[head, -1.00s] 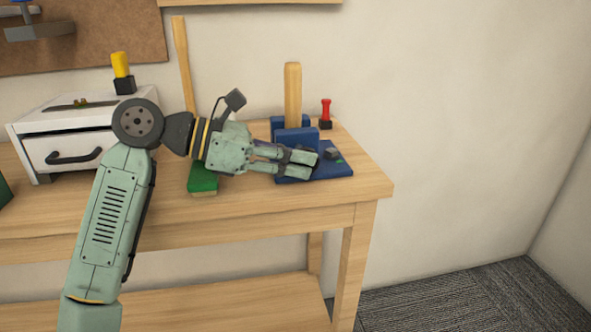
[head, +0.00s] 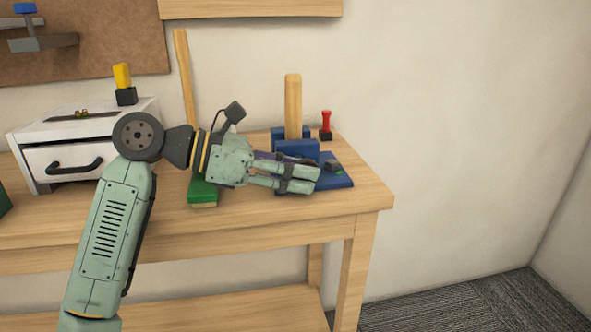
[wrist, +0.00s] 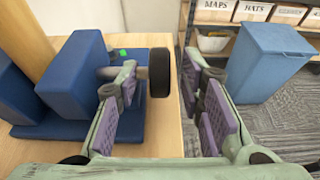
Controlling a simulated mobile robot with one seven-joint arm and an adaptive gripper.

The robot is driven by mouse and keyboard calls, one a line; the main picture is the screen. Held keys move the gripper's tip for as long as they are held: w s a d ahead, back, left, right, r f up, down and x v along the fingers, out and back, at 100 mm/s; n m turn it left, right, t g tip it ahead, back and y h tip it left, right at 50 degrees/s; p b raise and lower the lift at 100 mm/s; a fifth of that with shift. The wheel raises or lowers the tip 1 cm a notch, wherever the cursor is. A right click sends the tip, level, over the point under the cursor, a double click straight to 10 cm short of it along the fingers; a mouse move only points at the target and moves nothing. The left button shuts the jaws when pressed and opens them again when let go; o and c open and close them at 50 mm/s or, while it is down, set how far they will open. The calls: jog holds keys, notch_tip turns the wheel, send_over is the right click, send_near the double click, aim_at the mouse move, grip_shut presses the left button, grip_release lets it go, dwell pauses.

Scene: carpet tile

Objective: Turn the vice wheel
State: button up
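The blue vice (head: 300,147) stands at the right end of the workbench, with an upright wooden post (head: 293,105) in its jaws. Its dark round wheel (wrist: 159,72) sits on a grey shaft in the wrist view. The wheel also shows as a small dark shape (head: 332,164) in the head view. My gripper (head: 315,180) is at the vice's front side, fingers pointing right. In the wrist view my gripper (wrist: 158,60) is open, and the wheel appears between the fingers, close to the left one. I cannot tell whether they touch.
A red-handled tool (head: 326,124) stands behind the vice. A white drawer box (head: 70,160) is further left. A blue bin (wrist: 270,60) stands on the floor beyond the bench.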

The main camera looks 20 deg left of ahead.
jog(key=v, duration=1.2)
